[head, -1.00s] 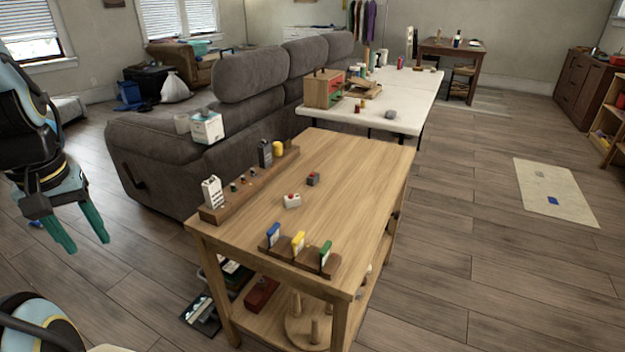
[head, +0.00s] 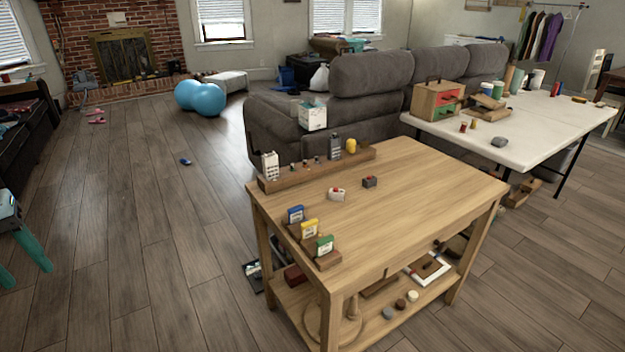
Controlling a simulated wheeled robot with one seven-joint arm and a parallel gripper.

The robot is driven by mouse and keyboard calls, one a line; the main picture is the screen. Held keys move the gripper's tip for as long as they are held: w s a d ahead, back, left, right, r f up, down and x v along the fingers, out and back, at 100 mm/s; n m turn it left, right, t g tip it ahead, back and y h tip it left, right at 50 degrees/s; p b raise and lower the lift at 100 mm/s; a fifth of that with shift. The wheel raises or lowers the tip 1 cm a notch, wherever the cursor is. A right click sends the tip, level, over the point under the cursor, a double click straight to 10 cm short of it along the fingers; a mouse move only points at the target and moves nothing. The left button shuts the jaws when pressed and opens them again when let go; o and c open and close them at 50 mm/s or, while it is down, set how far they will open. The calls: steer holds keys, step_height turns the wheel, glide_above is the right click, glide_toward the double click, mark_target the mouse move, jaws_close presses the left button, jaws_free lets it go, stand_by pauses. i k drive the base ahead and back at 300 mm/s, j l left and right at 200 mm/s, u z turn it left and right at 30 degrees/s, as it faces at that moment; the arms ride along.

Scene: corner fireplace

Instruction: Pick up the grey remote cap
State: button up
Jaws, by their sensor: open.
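Several small items stand on the wooden table (head: 420,205). A dark grey block with a red spot on top (head: 370,182) lies near the middle of the tabletop; it may be the grey remote cap, but it is too small to be sure. A similar white block with a red top (head: 337,194) lies to its left. A dark grey remote-like item (head: 335,146) stands upright in the long wooden rack (head: 290,180) at the back left edge. My gripper (head: 28,276), with teal fingers, is at the far left edge, open, empty and well away from the table.
The rack also holds a white remote-like item (head: 270,165) and a yellow piece (head: 351,146). Blue, yellow and green cards (head: 310,229) stand in a holder at the near left edge. A grey sofa (head: 375,90) stands behind. Floor (head: 150,240) between gripper and table is mostly clear.

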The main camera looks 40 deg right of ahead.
mark_target(367, 184)
steer(key=k+l+u, duration=0.1)
steer(key=u, duration=0.3)
steer(key=k+u, duration=0.25)
steer(key=u, duration=0.15)
steer(key=k+u, duration=0.2)
steer(key=u, duration=0.2)
steer(key=k+u, duration=0.2)
steer(key=u, duration=0.2)
steer(key=k+u, duration=0.45)
steer(key=k, duration=0.2)
steer(key=k+l+z, duration=0.35)
steer(key=k+l, duration=0.15)
steer(key=k+l+z, duration=0.3)
steer(key=l, duration=0.35)
steer(key=k+l+z, duration=0.15)
steer(key=l, duration=0.25)
steer(key=k+l+z, duration=0.1)
steer(key=l, duration=0.25)
steer(key=k+l+z, duration=0.15)
steer(key=l, duration=0.25)
steer(key=i, duration=0.05)
